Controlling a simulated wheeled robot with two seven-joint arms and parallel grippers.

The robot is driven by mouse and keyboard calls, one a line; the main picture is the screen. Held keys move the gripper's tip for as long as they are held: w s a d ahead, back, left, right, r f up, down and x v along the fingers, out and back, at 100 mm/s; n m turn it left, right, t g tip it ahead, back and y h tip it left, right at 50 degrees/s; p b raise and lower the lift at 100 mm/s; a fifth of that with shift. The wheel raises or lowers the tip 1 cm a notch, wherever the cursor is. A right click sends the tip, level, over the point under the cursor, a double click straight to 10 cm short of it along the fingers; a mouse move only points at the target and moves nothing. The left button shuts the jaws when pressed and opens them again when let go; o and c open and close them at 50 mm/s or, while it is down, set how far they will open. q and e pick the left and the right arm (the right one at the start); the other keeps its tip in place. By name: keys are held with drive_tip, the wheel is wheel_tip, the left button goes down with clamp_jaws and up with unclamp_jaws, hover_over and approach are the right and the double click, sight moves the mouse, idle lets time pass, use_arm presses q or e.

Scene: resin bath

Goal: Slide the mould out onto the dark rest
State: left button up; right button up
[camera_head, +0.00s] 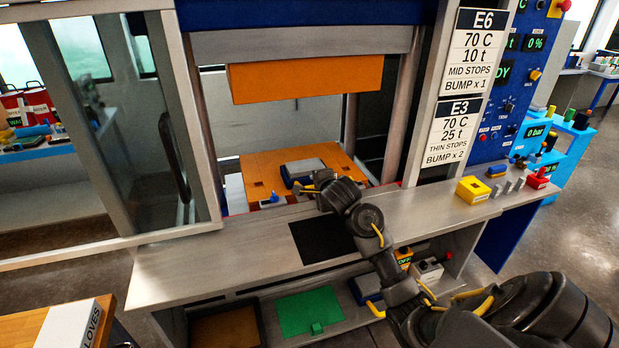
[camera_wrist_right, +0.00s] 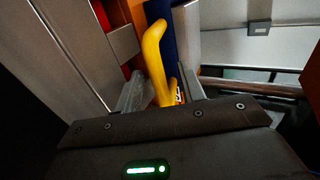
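The mould (camera_head: 304,167), a grey block with blue edges, lies on the orange lower platen (camera_head: 262,170) inside the press. My right gripper (camera_head: 303,187) is at the mould's front edge. In the right wrist view a yellow handle (camera_wrist_right: 153,50) beside the blue part (camera_wrist_right: 182,45) runs down between the grey fingertips of my right gripper (camera_wrist_right: 163,93). I cannot tell whether the fingers press on it. The dark rest (camera_head: 322,240) is a bare black square on the grey bench in front of the press, under my right forearm. My left gripper is not in view.
The orange upper platen (camera_head: 305,78) hangs above with a clear gap over the mould. A glass door (camera_head: 120,120) stands to the left of the opening. A yellow button box (camera_head: 473,189) sits on the bench at right. The grey bench (camera_head: 210,255) is clear left of the rest.

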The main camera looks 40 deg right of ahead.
clamp_jaws()
drive_tip(key=shift+s+a+p, duration=0.2)
drive_tip(key=shift+s+p, duration=0.2)
drive_tip(key=shift+s, duration=0.1)
drive_tip(key=shift+s+a+p, duration=0.25)
drive_tip(key=shift+s+p, duration=0.05)
drive_tip(key=shift+s, duration=0.4)
drive_tip(key=shift+s+a+p, duration=0.25)
drive_tip(key=shift+s+p, duration=0.05)
drive_tip(key=shift+s, duration=0.4)
drive_tip(key=shift+s+a+p, duration=0.25)
drive_tip(key=shift+s+p, duration=0.05)
drive_tip(key=shift+s, duration=0.4)
drive_tip(key=shift+s+a+f+p, duration=0.1)
drive_tip(key=shift+s+a+p, duration=0.15)
drive_tip(key=shift+s, duration=0.45)
drive_tip(key=shift+s+a+p, duration=0.1)
drive_tip(key=shift+s+a, duration=0.1)
drive_tip(key=shift+s, duration=0.5)
